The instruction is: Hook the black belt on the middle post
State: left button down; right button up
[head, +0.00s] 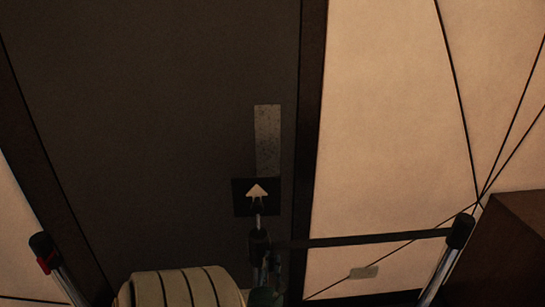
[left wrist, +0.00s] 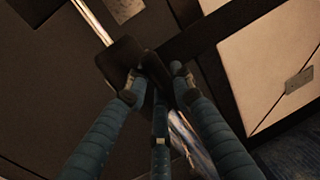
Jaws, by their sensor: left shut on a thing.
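The black belt (head: 360,240) runs from the right post (head: 460,231) leftward to the middle post (head: 259,243), which carries a black arrow sign (head: 256,196). My left gripper (head: 268,268) is at the middle post's head, partly cut off by the bottom edge. In the left wrist view, my left gripper (left wrist: 157,82) is shut on the belt's end right at the black post head (left wrist: 118,62). The belt (left wrist: 215,32) runs off to the upper right there. Whether its end sits in the post's slot is hidden by the fingers. My right gripper is out of view.
A left post (head: 41,246) with a red piece stands at lower left. A dark door panel (head: 150,120) is behind the middle post, with pale wall panels (head: 390,110) to the right. A brown box-like block (head: 515,250) stands at far right.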

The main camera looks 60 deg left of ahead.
pick_arm(q)
jog(key=shift+s+a+f, duration=0.1)
jog(key=shift+s+f, duration=0.05)
jog(key=shift+s, duration=0.05)
jog(key=c, duration=1.6)
grip_release()
jog(key=shift+o, duration=0.4)
jog(key=shift+s, duration=0.1)
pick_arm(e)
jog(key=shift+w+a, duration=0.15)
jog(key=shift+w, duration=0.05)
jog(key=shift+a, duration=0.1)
pick_arm(q)
jog(key=v, duration=1.2)
